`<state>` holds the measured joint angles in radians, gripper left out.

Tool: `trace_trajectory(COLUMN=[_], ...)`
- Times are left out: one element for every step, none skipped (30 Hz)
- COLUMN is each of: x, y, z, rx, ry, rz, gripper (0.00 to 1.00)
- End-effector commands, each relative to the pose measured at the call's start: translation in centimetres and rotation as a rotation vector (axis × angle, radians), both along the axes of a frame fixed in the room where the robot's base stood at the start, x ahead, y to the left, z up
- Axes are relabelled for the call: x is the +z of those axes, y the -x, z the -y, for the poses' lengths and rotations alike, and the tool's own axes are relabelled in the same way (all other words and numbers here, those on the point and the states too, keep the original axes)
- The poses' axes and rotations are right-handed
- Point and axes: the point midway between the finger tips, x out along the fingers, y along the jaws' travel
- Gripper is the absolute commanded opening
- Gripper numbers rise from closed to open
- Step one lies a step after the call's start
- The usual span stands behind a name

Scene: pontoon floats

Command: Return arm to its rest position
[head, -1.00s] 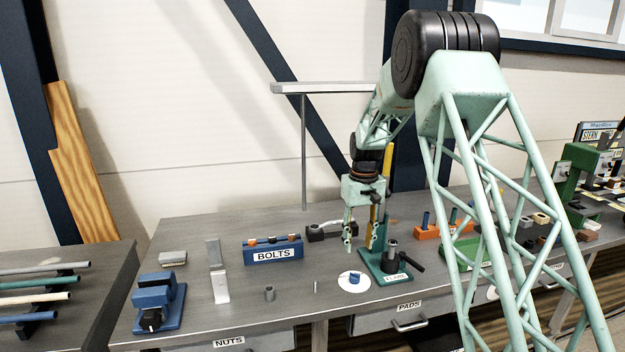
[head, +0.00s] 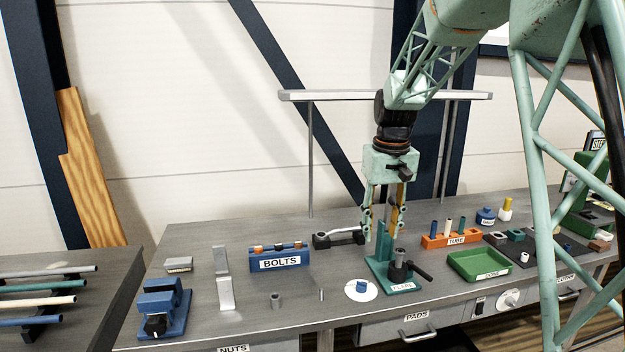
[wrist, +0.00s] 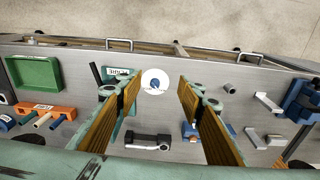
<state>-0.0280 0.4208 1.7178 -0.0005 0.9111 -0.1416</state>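My gripper (head: 383,222) hangs pointing down over the back part of the bench, above and behind the green clamp fixture (head: 383,270) in the head view. Its two fingers are apart, with nothing between them. In the wrist view my gripper (wrist: 160,105) shows both fingers spread wide, with the bench seen between them. The white disc with a blue piece on it (head: 361,296) lies on the bench in front; it also shows between the fingers in the wrist view (wrist: 154,92). The arm is bent, coming down from the upper right.
A blue BOLTS rack (head: 276,258), a dark block with a handle (head: 339,238), an orange TUBE rack (head: 452,238) and a green DONE tray (head: 480,266) stand around. A blue vise (head: 165,309) is at left. An overhead bar (head: 330,95) stands behind the gripper.

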Motion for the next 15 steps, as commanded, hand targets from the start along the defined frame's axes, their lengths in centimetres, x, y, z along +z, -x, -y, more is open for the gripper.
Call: trace_trajectory(x=[0.7, 1.1, 1.6, 1.9, 2.3, 2.7, 3.0, 3.4, 3.8, 4.1, 4.4, 4.8, 5.1, 5.5, 5.8], y=[0.8, 1.2, 1.8, 2.3, 2.7, 3.3, 3.8, 4.3, 4.9, 5.4, 5.9, 6.5, 6.9, 7.4, 8.1], z=[0.1, 0.1, 0.1, 0.2, 0.2, 0.2, 0.3, 0.3, 0.3, 0.4, 0.4, 0.4, 0.5, 0.5, 0.5], rx=[-0.002, -0.004, -0.006, -0.008, -0.009, -0.012, -0.014, -0.015, -0.018, -0.019, -0.021, -0.023, -0.025, -0.027, -0.029], ry=[0.000, -0.001, 0.000, -0.001, -0.002, -0.001, -0.002, -0.001, -0.002, -0.003, -0.002, -0.003, -0.003, -0.003, -0.004], rz=[0.005, 0.008, 0.011, 0.013, 0.016, 0.019, 0.021, 0.024, 0.027, 0.029, 0.032, 0.035, 0.038, 0.040, 0.043], gripper=[0.35, 0.35, 0.35, 0.35, 0.35, 0.35, 0.35, 0.35, 0.35, 0.35, 0.35, 0.35, 0.35, 0.35, 0.35])
